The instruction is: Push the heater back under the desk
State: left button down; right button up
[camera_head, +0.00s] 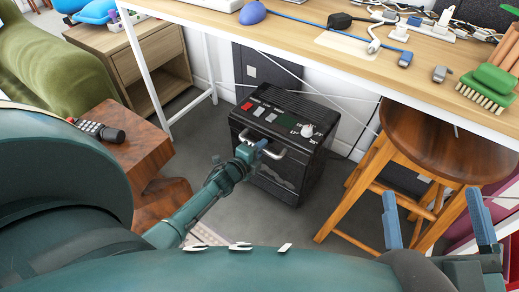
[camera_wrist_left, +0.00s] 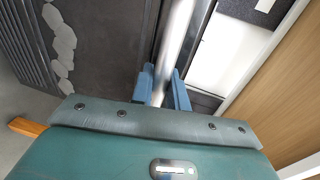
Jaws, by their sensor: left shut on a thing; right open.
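The heater (camera_head: 285,120) is a black box with buttons, a white knob and a silver front handle. It stands on the grey floor, partly under the front edge of the desk (camera_head: 330,50). My left gripper (camera_head: 254,147) is shut on the heater's handle (camera_head: 270,152). In the left wrist view the blue fingers (camera_wrist_left: 162,88) close around the silver bar (camera_wrist_left: 178,45), with the heater's dark front (camera_wrist_left: 95,45) behind. My right gripper (camera_head: 440,222) is open and empty at the lower right, apart from the heater and near the stool.
A wooden stool (camera_head: 435,140) stands right of the heater. A wooden block table (camera_head: 135,165) with a remote (camera_head: 97,130) stands at left, near a drawer cabinet (camera_head: 145,60). White desk legs and crossed braces are near the heater. A green brush (camera_head: 487,85) and cables lie on the desk.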

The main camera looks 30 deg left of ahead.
pick_arm(q)
jog(key=shift+w, duration=0.3)
jog(key=c, duration=1.5)
grip_release()
jog(key=shift+s, duration=0.15)
pick_arm(e)
jog(key=shift+w+f, duration=0.1)
jog(key=shift+w, duration=0.1)
pick_arm(q)
jog(key=shift+o, duration=0.2)
jog(key=shift+s, duration=0.15)
jog(key=p+v, duration=0.5)
jog(key=v, duration=0.7)
jog(key=shift+s, duration=0.4)
pick_arm(e)
jog(key=shift+s+d+f+g+h, duration=0.2)
jog(key=shift+d+f+g+h, duration=0.25)
jog(key=shift+h, duration=0.45)
pick_arm(q)
jog(key=shift+a+r, duration=0.1)
pick_arm(e)
jog(key=shift+a+f, duration=0.1)
